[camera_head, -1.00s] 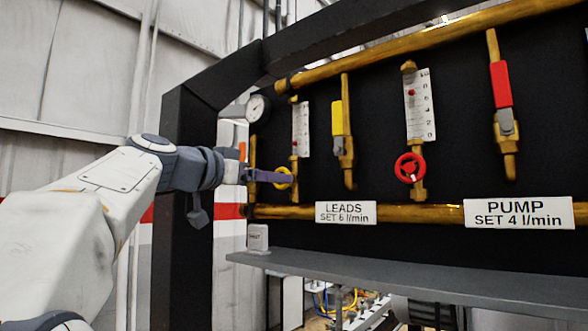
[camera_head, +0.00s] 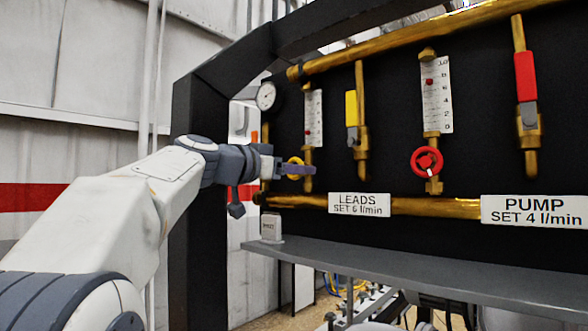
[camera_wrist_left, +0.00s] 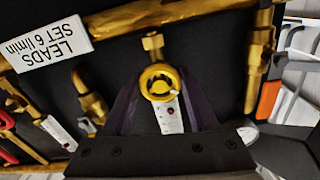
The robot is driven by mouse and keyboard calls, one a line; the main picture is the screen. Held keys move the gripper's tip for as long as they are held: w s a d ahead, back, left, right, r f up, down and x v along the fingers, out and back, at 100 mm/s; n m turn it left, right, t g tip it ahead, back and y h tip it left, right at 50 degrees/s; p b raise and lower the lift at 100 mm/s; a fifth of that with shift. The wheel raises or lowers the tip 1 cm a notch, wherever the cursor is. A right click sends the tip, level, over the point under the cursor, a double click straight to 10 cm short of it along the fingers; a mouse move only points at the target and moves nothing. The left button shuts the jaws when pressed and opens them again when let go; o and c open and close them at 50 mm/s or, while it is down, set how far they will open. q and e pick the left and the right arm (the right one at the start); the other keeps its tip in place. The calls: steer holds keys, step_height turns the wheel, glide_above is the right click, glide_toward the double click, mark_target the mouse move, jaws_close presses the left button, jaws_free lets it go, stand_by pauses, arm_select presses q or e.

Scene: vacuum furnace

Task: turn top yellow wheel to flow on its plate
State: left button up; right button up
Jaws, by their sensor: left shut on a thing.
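The yellow wheel (camera_head: 296,166) is on the leftmost flow line, below a white scale plate (camera_head: 314,112) with a red float in its lower part. In the left wrist view the wheel (camera_wrist_left: 160,80) sits between my two purple fingers. My left gripper (camera_head: 301,171) is shut on the wheel; the fingers partly hide it in the head view. The LEADS plate (camera_head: 359,204) reads SET 6 l/min and is below and right of the wheel. My right gripper is in neither view.
A red wheel (camera_head: 427,161) is on the line to the right. A yellow lever handle (camera_head: 351,108) stands between them, and a red lever (camera_head: 526,76) is farther right. A gauge (camera_head: 266,96) is at upper left. A grey shelf (camera_head: 430,275) runs below the panel.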

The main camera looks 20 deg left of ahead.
arm_select(q)
steer(key=shift+n, duration=0.4)
steer(key=shift+n+b, duration=0.5)
steer(key=n+b, duration=0.1)
steer(key=n, duration=0.1)
steer(key=shift+n, duration=0.3)
steer(key=n, duration=0.4)
steer(key=shift+r+n, duration=0.1)
steer(key=shift+n, duration=0.2)
steer(key=n, duration=0.5)
steer(key=shift+a, duration=0.1)
steer(key=n, duration=0.5)
steer(key=shift+n+p, duration=0.3)
